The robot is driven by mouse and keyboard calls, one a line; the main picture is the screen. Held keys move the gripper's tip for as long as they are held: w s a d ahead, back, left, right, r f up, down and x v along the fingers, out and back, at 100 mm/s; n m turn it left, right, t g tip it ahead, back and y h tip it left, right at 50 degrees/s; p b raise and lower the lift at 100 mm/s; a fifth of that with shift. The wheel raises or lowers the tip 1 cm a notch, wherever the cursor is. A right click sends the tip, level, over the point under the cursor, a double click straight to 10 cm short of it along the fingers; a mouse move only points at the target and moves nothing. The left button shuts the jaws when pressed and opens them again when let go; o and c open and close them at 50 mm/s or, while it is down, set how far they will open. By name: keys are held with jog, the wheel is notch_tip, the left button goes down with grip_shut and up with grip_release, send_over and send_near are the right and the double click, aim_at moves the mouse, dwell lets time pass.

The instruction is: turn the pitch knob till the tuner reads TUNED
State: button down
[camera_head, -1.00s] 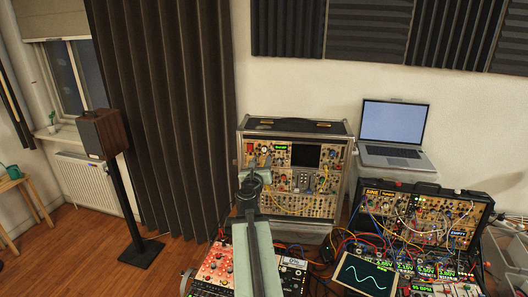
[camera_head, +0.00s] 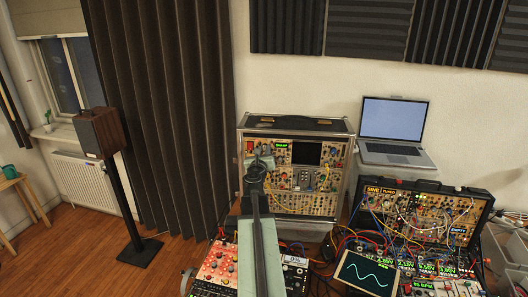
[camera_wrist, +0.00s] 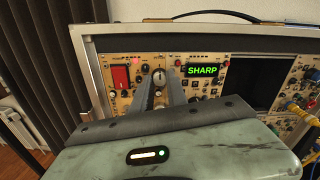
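In the wrist view a tuner display (camera_wrist: 202,71) reads SHARP in green letters. The same lit display (camera_head: 282,145) shows small in the head view. Left of it in the wrist view is a round knob (camera_wrist: 159,77) on the tan panel; its label is too small to read. My gripper (camera_wrist: 159,81) has its two dark fingers apart, pointing at the panel, with the knob showing between their tips. I cannot tell whether they touch it. In the head view my gripper (camera_head: 262,158) is in front of the upper left of the synth case (camera_head: 344,165) and hides the knob.
A red module (camera_wrist: 121,77) sits left of the knob. Patch cables (camera_wrist: 294,103) hang at the right of the panel. A laptop (camera_head: 393,130) stands right of the case. A second patched synth case (camera_head: 480,215) and a screen with a wave (camera_head: 366,273) are at lower right.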

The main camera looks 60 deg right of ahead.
jog(key=n, duration=0.4)
jog(key=shift+n, duration=0.4)
jog(key=c, duration=1.3)
grip_release()
jog(key=v, duration=0.7)
jog(key=shift+s+a, duration=0.15)
jog(key=shift+a, duration=0.2)
jog(key=shift+f, duration=0.1)
